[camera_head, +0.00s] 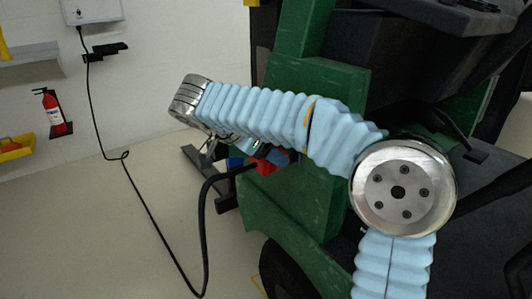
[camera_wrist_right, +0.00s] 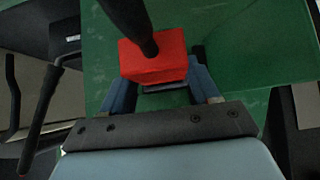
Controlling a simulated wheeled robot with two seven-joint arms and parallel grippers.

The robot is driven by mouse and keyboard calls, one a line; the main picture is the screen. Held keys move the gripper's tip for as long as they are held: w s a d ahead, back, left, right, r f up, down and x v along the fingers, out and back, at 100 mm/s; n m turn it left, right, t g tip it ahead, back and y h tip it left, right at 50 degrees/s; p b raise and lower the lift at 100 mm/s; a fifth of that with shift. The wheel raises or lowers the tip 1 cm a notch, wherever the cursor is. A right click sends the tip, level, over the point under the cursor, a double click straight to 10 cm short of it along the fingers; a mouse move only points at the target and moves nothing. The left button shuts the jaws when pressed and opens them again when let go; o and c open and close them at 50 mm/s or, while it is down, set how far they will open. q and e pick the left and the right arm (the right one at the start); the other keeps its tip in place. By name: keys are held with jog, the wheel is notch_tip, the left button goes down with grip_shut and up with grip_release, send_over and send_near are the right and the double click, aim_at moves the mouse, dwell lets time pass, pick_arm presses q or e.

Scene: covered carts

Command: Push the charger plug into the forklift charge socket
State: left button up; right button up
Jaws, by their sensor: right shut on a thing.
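The red charger plug (camera_wrist_right: 153,58) sits between the blue fingers of my right gripper (camera_wrist_right: 162,82), which is shut on it. Its black cable (camera_wrist_right: 126,20) leaves from the top in the right wrist view. In the head view my right gripper (camera_head: 256,158) is at the green side of the forklift (camera_head: 310,90), with the red plug (camera_head: 265,168) partly hidden below my arm. Green bodywork (camera_wrist_right: 240,45) lies right behind the plug in the wrist view. The charge socket is not clearly visible, and I cannot tell whether the plug touches it. My left gripper is not in view.
The black cable (camera_head: 205,230) hangs in a loop to the floor and runs up to a white wall charger (camera_head: 92,10). A fire extinguisher (camera_head: 53,112) and a yellow bin (camera_head: 15,147) are on the left wall. Floor (camera_head: 110,240) is clear at the left.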

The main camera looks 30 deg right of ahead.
jog(key=shift+d, duration=1.15)
jog(key=o, duration=1.3)
jog(key=shift+o, duration=0.2)
jog(key=shift+w, duration=0.1)
jog(key=w+p+v, duration=0.1)
jog(key=p+v, duration=0.2)
jog(key=v, duration=1)
jog(key=shift+s+a+r, duration=0.3)
jog(key=shift+s, duration=0.2)
